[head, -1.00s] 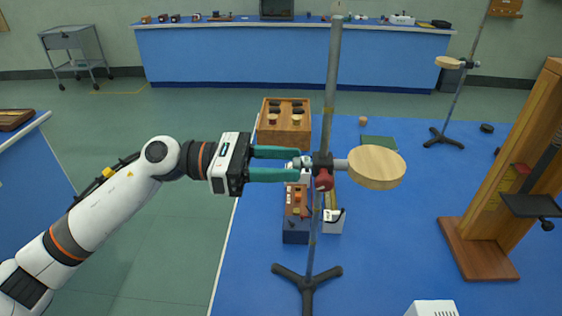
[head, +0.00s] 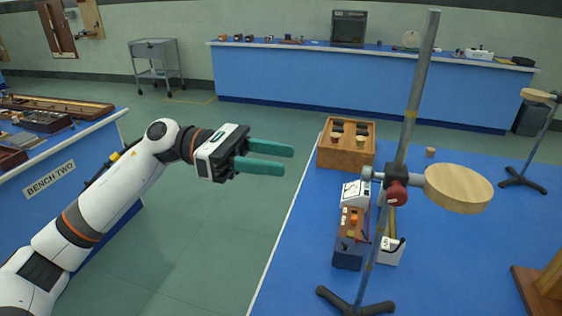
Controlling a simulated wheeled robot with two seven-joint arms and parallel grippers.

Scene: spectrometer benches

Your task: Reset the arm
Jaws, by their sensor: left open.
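My left gripper (head: 288,159) has teal fingers that are apart, with nothing between them. It is over the green floor, left of the blue bench (head: 466,245), and points right. To its right stands a metal stand (head: 408,110) on a dark tripod foot (head: 355,303). A red-and-dark clamp (head: 397,190) on the rod carries a round wooden disc (head: 459,188). The fingers are clear of the clamp. My right gripper is not in the picture.
A wooden box (head: 346,153) and small instruments (head: 350,238) stand on the bench behind the stand. Another bench marked BENCH TWO (head: 50,181) is at the left. A grey trolley (head: 154,64) is farther back. The floor between the benches is clear.

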